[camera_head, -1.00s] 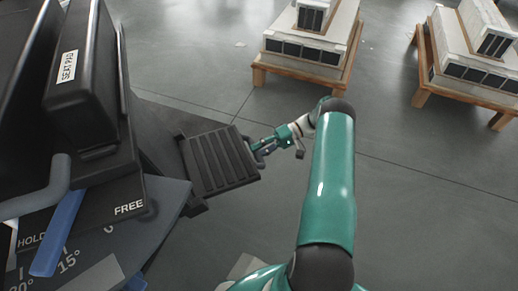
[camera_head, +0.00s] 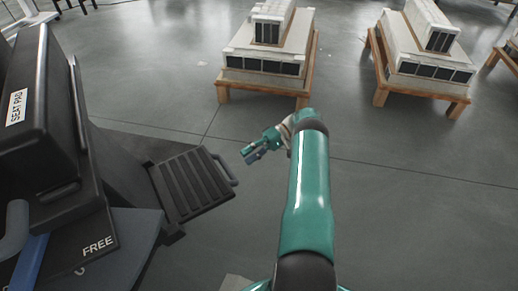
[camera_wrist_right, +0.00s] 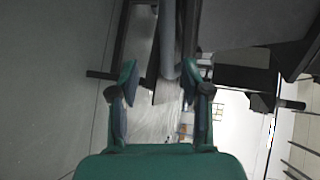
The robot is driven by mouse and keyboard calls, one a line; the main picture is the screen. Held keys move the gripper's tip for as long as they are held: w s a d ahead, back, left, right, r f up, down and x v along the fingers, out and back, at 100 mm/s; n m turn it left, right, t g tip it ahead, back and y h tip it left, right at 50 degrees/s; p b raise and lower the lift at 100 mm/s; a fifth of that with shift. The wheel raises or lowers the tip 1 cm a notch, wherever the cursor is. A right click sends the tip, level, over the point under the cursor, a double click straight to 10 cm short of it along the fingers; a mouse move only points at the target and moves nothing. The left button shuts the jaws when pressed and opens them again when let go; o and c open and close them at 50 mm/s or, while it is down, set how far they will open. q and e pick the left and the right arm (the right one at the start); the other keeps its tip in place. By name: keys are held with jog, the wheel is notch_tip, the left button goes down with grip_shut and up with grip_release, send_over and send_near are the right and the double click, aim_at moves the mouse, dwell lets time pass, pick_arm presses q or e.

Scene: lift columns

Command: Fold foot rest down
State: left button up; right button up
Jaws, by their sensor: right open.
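The foot rest (camera_head: 193,183) is a dark ribbed plate at the lower left of the head view, lying roughly flat, low beside the machine. A grey loop handle (camera_head: 226,170) sticks out from its right edge. My right gripper (camera_head: 249,154) is open and empty, a short way to the right of the handle and apart from it. In the right wrist view the open fingers (camera_wrist_right: 158,92) frame a grey bar (camera_wrist_right: 167,42) ahead, which looks like the handle. My left gripper is out of view.
The machine's seat pad block (camera_head: 40,120) and a panel marked FREE (camera_head: 97,245) fill the left side. Wooden pallets (camera_head: 262,92) with white stacked blocks stand at the back; another pallet (camera_head: 420,88) is to their right. The grey floor between is clear.

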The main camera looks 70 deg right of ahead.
jog(key=v, duration=0.4)
jog(key=shift+s+d, duration=0.1)
jog(key=shift+s, duration=0.05)
jog(key=shift+s, duration=0.1)
dwell(0.5)
